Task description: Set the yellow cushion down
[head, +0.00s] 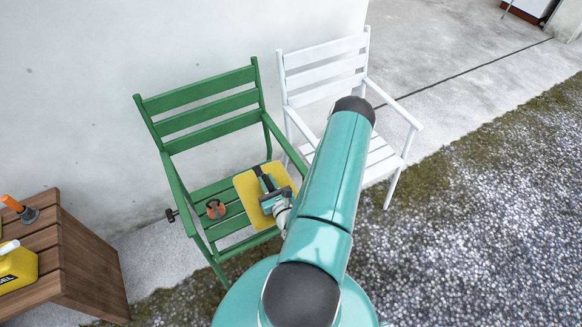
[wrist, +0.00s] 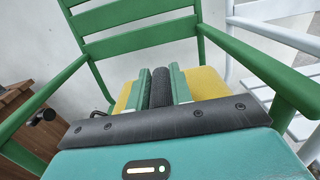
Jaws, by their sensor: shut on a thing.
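The yellow cushion (head: 247,190) is a flat square at the seat of the green chair (head: 200,112), towards the right armrest. It also shows in the wrist view (wrist: 205,82), partly hidden behind my gripper. My gripper (head: 268,188) is over the cushion and shut on it; in the wrist view its fingers (wrist: 161,88) point towards the chair's back. I cannot tell whether the cushion touches the seat slats.
A round orange-brown object (head: 215,209) lies on the seat left of the cushion. A white chair (head: 325,72) stands close on the right. A wooden table (head: 75,262) at left holds a yellow can (head: 17,268) and an orange-handled tool (head: 12,204). A wall is behind.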

